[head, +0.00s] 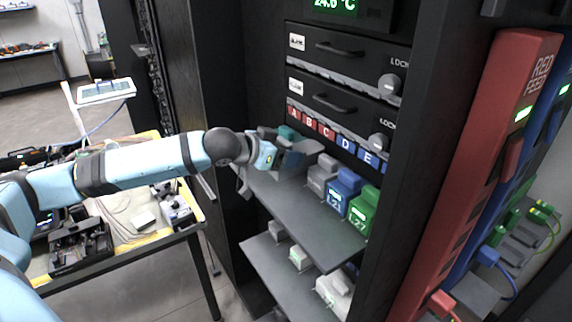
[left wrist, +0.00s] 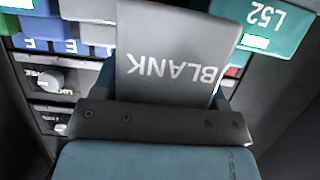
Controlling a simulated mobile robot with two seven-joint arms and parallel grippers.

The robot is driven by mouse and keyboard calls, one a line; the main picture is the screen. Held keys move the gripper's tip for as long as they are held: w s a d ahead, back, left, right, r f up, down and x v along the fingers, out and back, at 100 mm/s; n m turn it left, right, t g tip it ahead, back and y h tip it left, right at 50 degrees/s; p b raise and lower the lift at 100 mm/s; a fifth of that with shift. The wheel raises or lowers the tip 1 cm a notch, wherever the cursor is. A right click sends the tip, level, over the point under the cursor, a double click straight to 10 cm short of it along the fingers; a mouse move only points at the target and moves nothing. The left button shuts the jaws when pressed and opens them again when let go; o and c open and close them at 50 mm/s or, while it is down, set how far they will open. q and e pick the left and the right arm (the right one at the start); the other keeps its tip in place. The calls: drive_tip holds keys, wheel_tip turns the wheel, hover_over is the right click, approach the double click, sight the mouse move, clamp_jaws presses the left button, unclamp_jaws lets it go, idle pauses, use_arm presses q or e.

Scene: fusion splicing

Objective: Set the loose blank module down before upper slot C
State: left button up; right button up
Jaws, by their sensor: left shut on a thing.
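My left gripper (head: 272,150) is shut on the grey blank module and reaches over the upper shelf in the head view. In the left wrist view, the blank module (left wrist: 170,50) fills the top middle, its BLANK lettering upside down, with the dark gripper (left wrist: 150,122) below it. In the head view it is a grey shape (head: 300,150) partly covered by the gripper. The label for slot C (head: 327,132) shows red on the strip behind it. I cannot tell whether the module touches the shelf. My right gripper is out of view.
A teal module (head: 288,132) marked L52 (left wrist: 268,28) stands close on one side. Grey (head: 322,172), blue (head: 342,190) and green (head: 363,210) modules stand on the other. The upper shelf (head: 305,212) is bare in front. A lower shelf (head: 270,258) holds more modules.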

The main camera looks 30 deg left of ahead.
use_arm(q)
drive_tip(key=shift+f, duration=1.7)
drive_tip(key=shift+f, duration=0.1)
drive_tip(key=o, duration=1)
drive_tip(key=shift+c, duration=0.2)
